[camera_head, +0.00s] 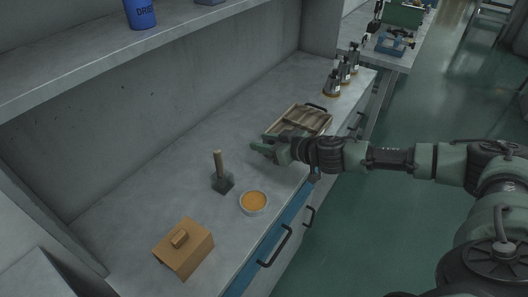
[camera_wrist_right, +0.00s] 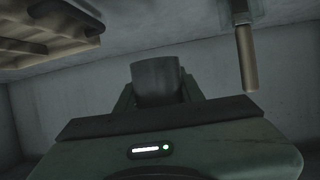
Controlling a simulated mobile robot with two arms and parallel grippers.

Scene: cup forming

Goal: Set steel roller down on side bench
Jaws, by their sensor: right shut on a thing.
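My right gripper (camera_head: 266,150) reaches in from the right over the bench (camera_head: 200,140), just in front of the wooden tray. In the right wrist view it is shut on a dark grey cylinder (camera_wrist_right: 157,80), which looks like the steel roller. The roller stands out between the fingers. In the head view I cannot make out the roller clearly at the fingertips. The wrist picture is inverted, with the bench top along its upper edge; the roller appears apart from it, though the gap is hard to judge. My left gripper is not in view.
A compartmented wooden tray (camera_head: 298,120) sits beside the gripper. A mallet (camera_head: 222,183) stands handle up, near a bowl of orange material (camera_head: 254,203) and a wooden block (camera_head: 183,248). Bare bench lies left of the gripper.

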